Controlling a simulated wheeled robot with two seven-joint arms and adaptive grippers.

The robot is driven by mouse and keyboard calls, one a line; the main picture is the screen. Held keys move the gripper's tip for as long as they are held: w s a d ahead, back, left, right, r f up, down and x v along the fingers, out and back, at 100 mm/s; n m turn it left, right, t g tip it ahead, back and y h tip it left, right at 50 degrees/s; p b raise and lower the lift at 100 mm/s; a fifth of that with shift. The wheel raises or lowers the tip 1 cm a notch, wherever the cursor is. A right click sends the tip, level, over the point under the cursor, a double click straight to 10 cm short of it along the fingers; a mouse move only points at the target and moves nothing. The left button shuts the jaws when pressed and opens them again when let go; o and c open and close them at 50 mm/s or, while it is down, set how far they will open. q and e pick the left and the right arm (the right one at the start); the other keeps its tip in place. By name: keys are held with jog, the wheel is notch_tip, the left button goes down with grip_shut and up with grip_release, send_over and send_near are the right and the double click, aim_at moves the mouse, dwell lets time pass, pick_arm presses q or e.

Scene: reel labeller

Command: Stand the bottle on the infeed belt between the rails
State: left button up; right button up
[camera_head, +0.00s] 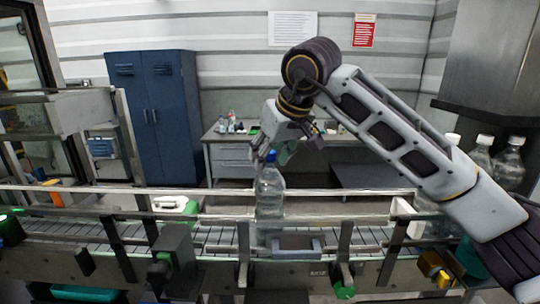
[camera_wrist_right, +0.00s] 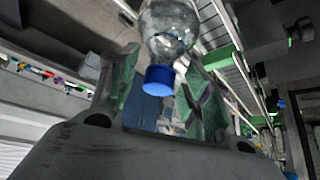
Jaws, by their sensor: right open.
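The clear bottle with a blue cap (camera_head: 270,190) stands upright on the infeed belt (camera_head: 215,240), between the rails as far as the head view shows. Its foot is partly hidden by the front rail. My right gripper (camera_head: 278,152) is at the bottle's cap, with its fingers apart. In the right wrist view the bottle's blue cap (camera_wrist_right: 159,80) sits between the two green-padded fingers of the right gripper (camera_wrist_right: 158,100), with a gap on each side. My left gripper is not in view.
The metal rail (camera_head: 330,219) runs along the belt. Several clear bottles (camera_head: 508,165) stand at the right. A blue cabinet (camera_head: 160,120) and a desk (camera_head: 232,160) stand behind the conveyor. Dark posts and brackets (camera_head: 178,255) line the belt's front side.

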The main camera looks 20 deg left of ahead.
jog(key=b+v, duration=0.1)
jog(key=v, duration=1.1)
jog(key=shift+r, duration=0.1)
dwell(2.7)
